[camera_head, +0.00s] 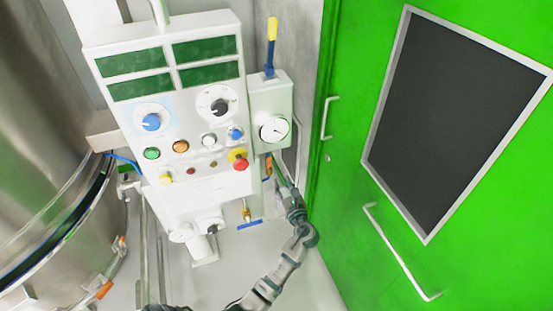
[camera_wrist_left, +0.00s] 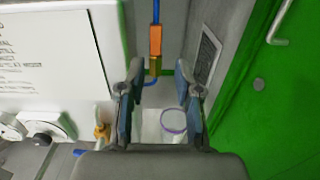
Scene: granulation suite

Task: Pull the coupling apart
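The coupling (camera_head: 268,166) is an orange body under the gauge box, partly hidden by my left gripper in the head view. In the left wrist view the coupling (camera_wrist_left: 155,42) has an orange upper part and a brass lower end. A blue line runs into its top and a blue hose bends away below. My left gripper (camera_wrist_left: 158,72) is open, with a finger on each side of the coupling's lower end in the picture. A gap shows on both sides, and I cannot tell the depth. In the head view my left gripper (camera_head: 281,178) is small beside the coupling. My right gripper is out of view.
A white control panel (camera_head: 205,190) stands left of the coupling, beside a steel vessel (camera_head: 40,130). The gauge box (camera_head: 270,105) is above it. A green door (camera_head: 345,170) is on the right. A blue-handled valve (camera_head: 247,218) sits low. A pale cylinder (camera_wrist_left: 173,122) shows between my fingers.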

